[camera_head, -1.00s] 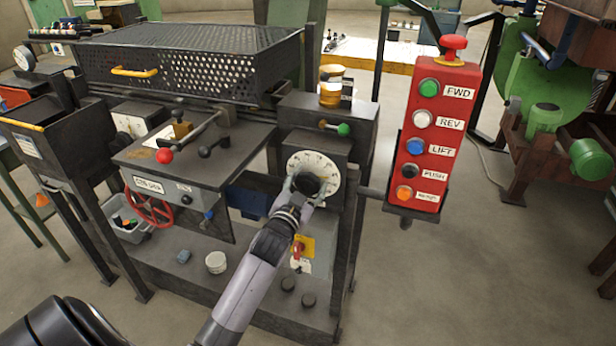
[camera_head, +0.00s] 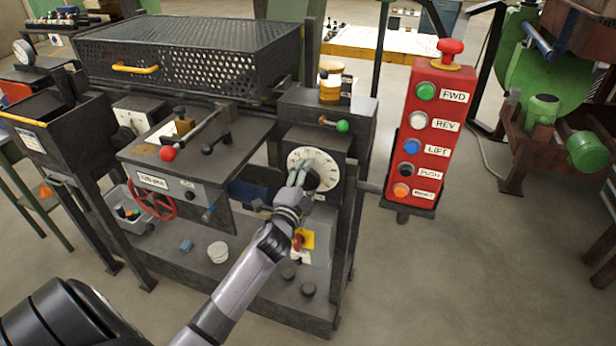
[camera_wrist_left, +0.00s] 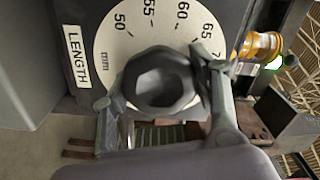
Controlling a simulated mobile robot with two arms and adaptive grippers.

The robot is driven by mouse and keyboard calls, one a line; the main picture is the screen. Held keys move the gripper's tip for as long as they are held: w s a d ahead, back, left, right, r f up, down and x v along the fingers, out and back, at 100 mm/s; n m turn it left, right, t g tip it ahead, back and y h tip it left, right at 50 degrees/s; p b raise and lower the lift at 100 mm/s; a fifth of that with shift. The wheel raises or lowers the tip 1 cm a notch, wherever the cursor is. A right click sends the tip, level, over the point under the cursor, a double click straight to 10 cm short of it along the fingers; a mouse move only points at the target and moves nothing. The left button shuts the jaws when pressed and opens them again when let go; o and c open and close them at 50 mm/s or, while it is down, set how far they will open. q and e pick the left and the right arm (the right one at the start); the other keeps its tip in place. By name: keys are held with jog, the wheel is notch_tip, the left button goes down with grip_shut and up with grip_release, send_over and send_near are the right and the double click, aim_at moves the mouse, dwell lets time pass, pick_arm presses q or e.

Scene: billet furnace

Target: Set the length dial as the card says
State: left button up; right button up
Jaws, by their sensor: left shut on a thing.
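The length dial (camera_head: 330,168) is a round white face with a dark knob on the front of the dark machine. In the left wrist view the dial face (camera_wrist_left: 135,38) carries the numbers 50, 55, 60 and 65, beside a LENGTH label (camera_wrist_left: 77,56). My left gripper (camera_head: 301,177) is at the dial. Its two fingers are shut on the dark faceted knob (camera_wrist_left: 160,82), one on each side. I see no pointer mark on the knob. I cannot pick out a readable setting card. My right gripper is not in view.
A red button box (camera_head: 428,135) with a red mushroom button stands right of the dial. A green-knobbed lever (camera_head: 341,126) sits above the dial. A yellow-and-red switch (camera_head: 302,240) is below my left wrist.

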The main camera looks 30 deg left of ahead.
pick_arm(q)
jog(key=shift+m, duration=0.7)
jog(key=o, duration=1.2)
jog(key=shift+c, duration=0.2)
jog(key=v, duration=1.2)
jog(key=shift+f, duration=0.1)
